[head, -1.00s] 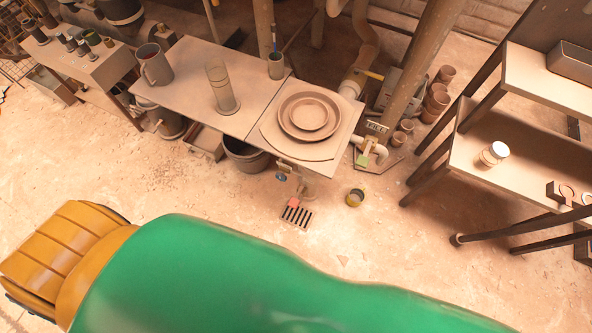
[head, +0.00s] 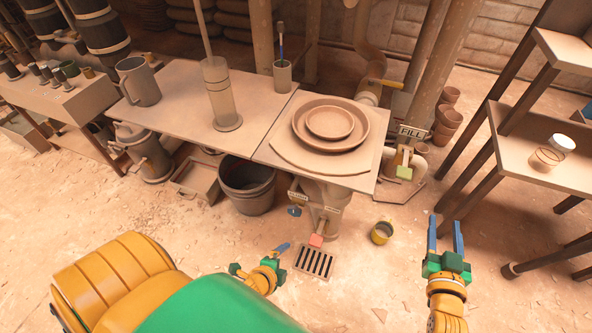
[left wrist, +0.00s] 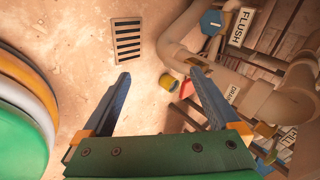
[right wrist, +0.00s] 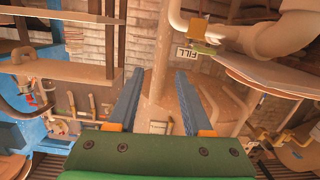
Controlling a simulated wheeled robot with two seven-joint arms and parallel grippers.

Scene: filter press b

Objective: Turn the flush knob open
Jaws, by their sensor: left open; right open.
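The flush knob is a blue knob (head: 294,211) low under the front edge of the table's pan end. In the left wrist view it is a blue faceted knob (left wrist: 211,22) beside a FLUSH sign (left wrist: 240,27). My left gripper (head: 281,248) is open and empty, low in front of the knob and apart from it; one finger is hard to see in the head view. Its spread fingers (left wrist: 160,76) lie below the knob in the left wrist view. My right gripper (head: 445,222) is open and empty, further right above the floor.
A red drain handle (head: 316,240) sits just right of and below the knob, above a floor grate (head: 314,262). A bucket (head: 246,188) stands left of the knob, and a small yellow pot (head: 381,233) stands on the floor.

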